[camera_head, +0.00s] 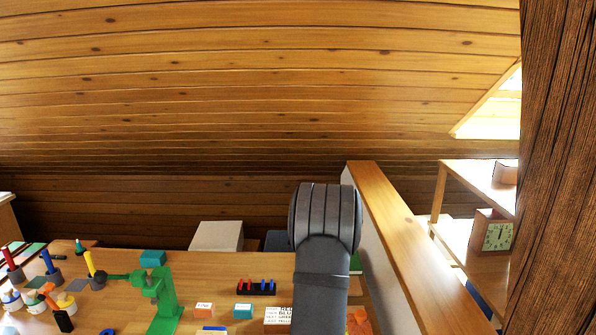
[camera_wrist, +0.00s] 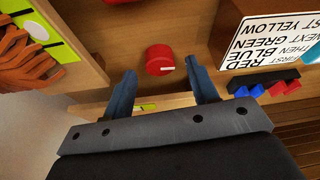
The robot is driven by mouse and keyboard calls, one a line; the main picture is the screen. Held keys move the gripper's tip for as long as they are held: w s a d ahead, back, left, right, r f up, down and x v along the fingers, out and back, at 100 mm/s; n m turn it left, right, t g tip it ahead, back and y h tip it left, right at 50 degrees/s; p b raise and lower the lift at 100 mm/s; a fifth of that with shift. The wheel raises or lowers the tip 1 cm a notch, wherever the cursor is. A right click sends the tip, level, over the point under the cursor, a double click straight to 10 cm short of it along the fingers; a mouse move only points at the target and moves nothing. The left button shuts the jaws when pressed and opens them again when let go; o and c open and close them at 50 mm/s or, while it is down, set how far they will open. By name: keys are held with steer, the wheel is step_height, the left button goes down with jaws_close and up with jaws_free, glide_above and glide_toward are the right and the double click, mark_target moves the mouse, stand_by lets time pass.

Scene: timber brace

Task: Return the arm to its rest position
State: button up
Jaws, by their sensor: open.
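My arm (camera_head: 322,240) rises from the bottom edge in the head view, right of the middle, and stands over the right part of the workbench. My gripper (camera_wrist: 160,68) shows in the wrist view, with its two dark blue fingers apart and nothing held between them. A round red object (camera_wrist: 160,60) lies beyond the fingertips, in line with the gap, and I see no contact. My gripper's fingers are hidden in the head view.
On the workbench (camera_head: 120,262) stand a green stand (camera_head: 166,300), a dark rack (camera_head: 257,287) with red and blue pieces, and a white sign (camera_head: 278,315). A low partition wall (camera_head: 385,210) runs close on the arm's right. A small clock (camera_head: 497,236) sits on shelves beyond.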

steer(key=shift+x, duration=0.75)
steer(key=shift+r, duration=0.1)
steer(key=a+v, duration=0.1)
steer(key=v, duration=1.6)
steer(key=x, duration=1.1)
steer(key=d+x, duration=0.1)
steer(key=x, duration=0.5)
steer(key=shift+f, duration=0.25)
steer(key=shift+m, duration=0.6)
steer(key=shift+a+r+m+h, duration=0.15)
steer(key=shift+m+h, duration=0.85)
steer(key=shift+m, duration=1.1)
steer(key=shift+v, duration=0.8)
